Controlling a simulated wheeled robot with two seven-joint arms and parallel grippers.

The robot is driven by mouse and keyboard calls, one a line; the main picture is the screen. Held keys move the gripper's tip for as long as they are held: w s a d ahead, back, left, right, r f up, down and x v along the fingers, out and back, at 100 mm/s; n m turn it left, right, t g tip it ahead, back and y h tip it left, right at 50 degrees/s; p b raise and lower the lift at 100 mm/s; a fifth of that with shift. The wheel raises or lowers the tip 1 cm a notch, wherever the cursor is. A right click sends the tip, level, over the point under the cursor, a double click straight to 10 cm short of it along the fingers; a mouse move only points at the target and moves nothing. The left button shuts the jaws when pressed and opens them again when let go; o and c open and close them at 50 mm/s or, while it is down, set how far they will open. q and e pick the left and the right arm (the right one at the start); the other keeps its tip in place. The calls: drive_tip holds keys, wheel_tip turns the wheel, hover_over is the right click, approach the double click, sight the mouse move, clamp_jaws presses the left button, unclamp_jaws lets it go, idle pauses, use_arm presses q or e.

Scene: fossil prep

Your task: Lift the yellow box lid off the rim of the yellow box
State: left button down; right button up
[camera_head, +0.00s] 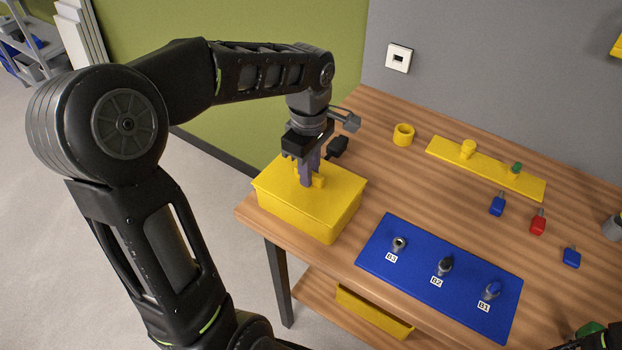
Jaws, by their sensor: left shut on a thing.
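The yellow box (300,219) stands at the left end of the wooden table. The yellow box lid (335,203) covers its top; from this view I cannot tell whether there is any gap between lid and rim. My left gripper (309,178) points down over the middle of the lid, shut on the small yellow handle (318,181) there. The fingers partly hide the handle. My right gripper is not clearly in view; only dark parts show at the lower right edge.
A blue mat (410,285) with several labelled tools lies in front right of the box. Behind are a yellow ring (403,135) and a yellow strip (480,170) with pegs. Blue and red pieces (538,222) lie at right. A yellow bin (372,312) sits on the lower shelf.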

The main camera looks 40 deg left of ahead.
use_arm(q)
drive_tip(key=shift+s+d+f, duration=0.1)
drive_tip(key=shift+s+f, duration=0.05)
drive_tip(key=shift+f, duration=0.1)
drive_tip(key=shift+r+p, duration=1.5)
drive_tip(key=shift+r, duration=0.65)
drive_tip(key=shift+r, duration=0.1)
wheel_tip(320, 180, up, 3)
drive_tip(key=shift+r+p, duration=0.1)
drive_tip(key=shift+p, duration=1.1)
drive_tip(key=shift+r+p, duration=0.3)
drive_tip(key=shift+r, duration=0.5)
